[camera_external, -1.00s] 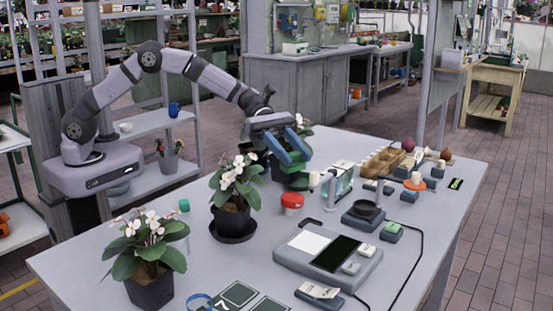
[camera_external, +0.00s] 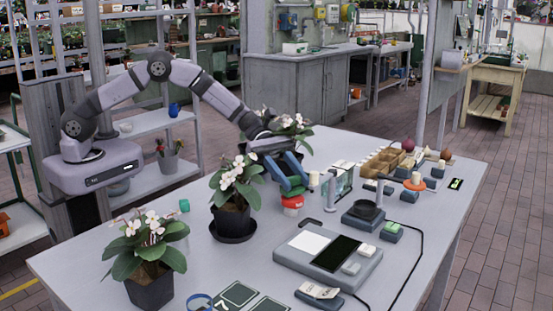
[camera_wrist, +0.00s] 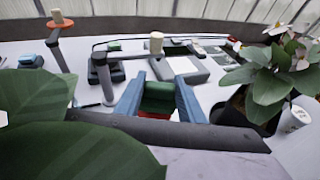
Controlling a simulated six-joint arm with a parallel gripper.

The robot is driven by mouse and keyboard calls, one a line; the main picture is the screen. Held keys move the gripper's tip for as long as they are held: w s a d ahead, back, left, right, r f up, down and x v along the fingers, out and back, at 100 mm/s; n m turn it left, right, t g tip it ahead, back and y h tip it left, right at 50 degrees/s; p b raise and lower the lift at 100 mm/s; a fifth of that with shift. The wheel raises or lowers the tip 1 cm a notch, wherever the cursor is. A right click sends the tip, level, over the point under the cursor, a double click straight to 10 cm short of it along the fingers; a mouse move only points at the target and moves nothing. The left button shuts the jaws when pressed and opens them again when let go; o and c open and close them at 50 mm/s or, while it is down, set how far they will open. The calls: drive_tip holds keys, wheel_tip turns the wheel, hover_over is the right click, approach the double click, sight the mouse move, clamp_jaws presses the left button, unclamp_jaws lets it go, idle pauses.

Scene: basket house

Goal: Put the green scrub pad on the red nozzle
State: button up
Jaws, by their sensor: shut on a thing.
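My gripper (camera_external: 290,187) has blue fingers shut on the green scrub pad (camera_external: 293,194). The pad also shows between the fingers in the wrist view (camera_wrist: 158,97). The red nozzle (camera_external: 292,203) stands on the table directly below the pad, with a pale band at its lower part. A bit of its red shows under the pad in the wrist view (camera_wrist: 153,116). The pad sits at or just above the nozzle's top; I cannot tell whether they touch. The fingers partly hide the pad.
A potted white-flowered plant (camera_external: 233,195) stands close left of my gripper, and another plant (camera_external: 290,128) is behind it. A flat grey device (camera_external: 327,256) lies in front. Large leaves (camera_wrist: 60,100) fill the wrist view's left.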

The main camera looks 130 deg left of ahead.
drive_tip(key=shift+f, duration=0.15)
drive_tip(key=o, duration=1.1)
drive_tip(key=shift+r, duration=0.25)
drive_tip(key=shift+s+a, duration=0.15)
drive_tip(key=shift+s, duration=0.15)
drive_tip(key=b+v, duration=0.2)
drive_tip(key=v, duration=0.9)
drive_tip(key=shift+s+a+r, duration=0.1)
drive_tip(key=shift+s, duration=0.05)
